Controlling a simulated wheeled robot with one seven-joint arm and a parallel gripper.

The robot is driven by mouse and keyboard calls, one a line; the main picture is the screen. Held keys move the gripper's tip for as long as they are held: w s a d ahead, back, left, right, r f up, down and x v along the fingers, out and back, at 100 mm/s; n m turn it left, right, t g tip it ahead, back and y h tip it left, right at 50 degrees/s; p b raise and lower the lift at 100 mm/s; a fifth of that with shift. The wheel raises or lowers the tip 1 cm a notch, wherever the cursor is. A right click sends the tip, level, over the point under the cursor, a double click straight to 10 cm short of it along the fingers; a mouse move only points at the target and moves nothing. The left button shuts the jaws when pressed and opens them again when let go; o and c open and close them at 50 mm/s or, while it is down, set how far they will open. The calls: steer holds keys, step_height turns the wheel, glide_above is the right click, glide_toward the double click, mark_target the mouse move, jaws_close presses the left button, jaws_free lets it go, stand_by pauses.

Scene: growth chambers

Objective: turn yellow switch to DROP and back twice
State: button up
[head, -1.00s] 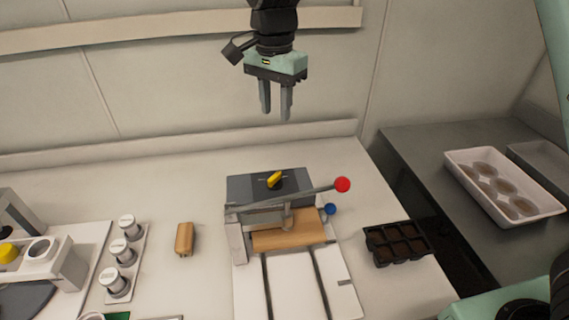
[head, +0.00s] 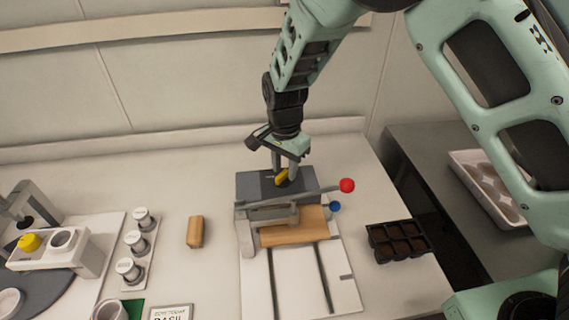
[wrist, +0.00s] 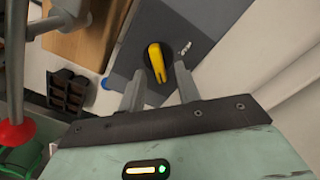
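The yellow switch (head: 282,177) sits on a dark round base on the grey box (head: 250,184) at the back of the press-like fixture. In the wrist view the yellow switch (wrist: 156,62) lies ahead of my gripper (wrist: 158,88), between the lines of its two fingers. My gripper (head: 284,174) points down at the switch from above. Its fingers are apart, one on each side of the switch, and I see no clear contact. White marks show on the grey box beside the switch, too small to read.
A lever with a red knob (head: 347,185) crosses just in front of the switch. A blue knob (head: 335,206) and a wooden block (head: 292,229) are below it. A black cell tray (head: 398,240) stands right, a small wooden block (head: 195,231) left.

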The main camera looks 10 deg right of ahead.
steer(key=shift+f, duration=0.2)
steer(key=shift+c, duration=0.3)
jaws_close()
